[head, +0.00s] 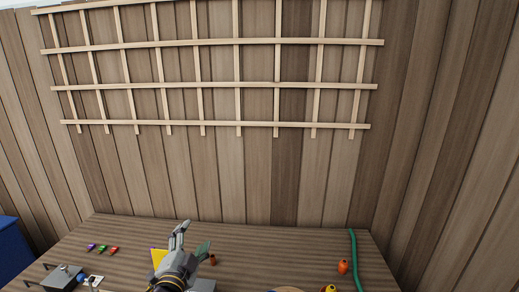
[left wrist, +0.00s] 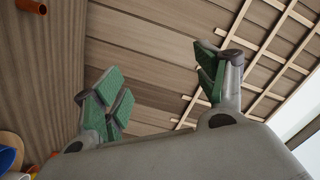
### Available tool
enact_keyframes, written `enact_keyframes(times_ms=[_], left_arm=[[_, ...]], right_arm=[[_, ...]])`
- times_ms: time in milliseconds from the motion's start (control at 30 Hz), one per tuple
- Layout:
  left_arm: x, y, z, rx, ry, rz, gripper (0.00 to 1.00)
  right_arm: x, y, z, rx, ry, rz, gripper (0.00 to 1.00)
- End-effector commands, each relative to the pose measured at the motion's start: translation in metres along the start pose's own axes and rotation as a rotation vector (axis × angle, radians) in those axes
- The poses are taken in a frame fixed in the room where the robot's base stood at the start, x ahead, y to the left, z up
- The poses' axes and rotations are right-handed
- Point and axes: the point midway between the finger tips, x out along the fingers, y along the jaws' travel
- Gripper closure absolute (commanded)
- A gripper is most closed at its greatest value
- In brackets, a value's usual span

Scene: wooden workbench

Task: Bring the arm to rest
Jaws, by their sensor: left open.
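My left gripper (head: 190,239) is over the workbench (head: 290,235) near the lower middle of the head view, its fingers pointing up and away toward the wall. In the left wrist view the two fingers (left wrist: 163,84) with green pads stand wide apart, with nothing between them. Beyond them are the plank wall and the lattice. The gripper hides part of the bench and of a yellow thing (head: 158,256) behind it. My right gripper is not in view.
Purple, green and red small pieces (head: 101,248) and a dark box (head: 62,278) are at left. A brown pot (head: 213,260) is near the gripper. An orange pot (head: 343,267) and green hose (head: 354,255) are at right. The lattice (head: 238,86) hangs on the wall.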

Motion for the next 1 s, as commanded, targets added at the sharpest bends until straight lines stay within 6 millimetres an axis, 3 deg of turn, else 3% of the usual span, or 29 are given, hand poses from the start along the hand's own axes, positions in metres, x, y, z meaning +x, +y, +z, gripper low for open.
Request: enact_keyframes(times_ms=[267, 500, 700, 1000], left_arm=[[-0.038, 0.049, 0.066, -0.239, -0.293, 0.169, 0.28], [-0.089, 0.096, 0.11, -0.422, -0.546, 0.321, 0.28], [-0.143, 0.133, 0.134, -0.551, -0.753, 0.453, 0.28], [-0.197, 0.161, 0.145, -0.654, -0.938, 0.575, 0.28]], right_arm=[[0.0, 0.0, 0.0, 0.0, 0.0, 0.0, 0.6], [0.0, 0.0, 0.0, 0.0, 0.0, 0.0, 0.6], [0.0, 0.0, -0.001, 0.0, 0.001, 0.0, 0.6], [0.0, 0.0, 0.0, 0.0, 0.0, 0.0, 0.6]])
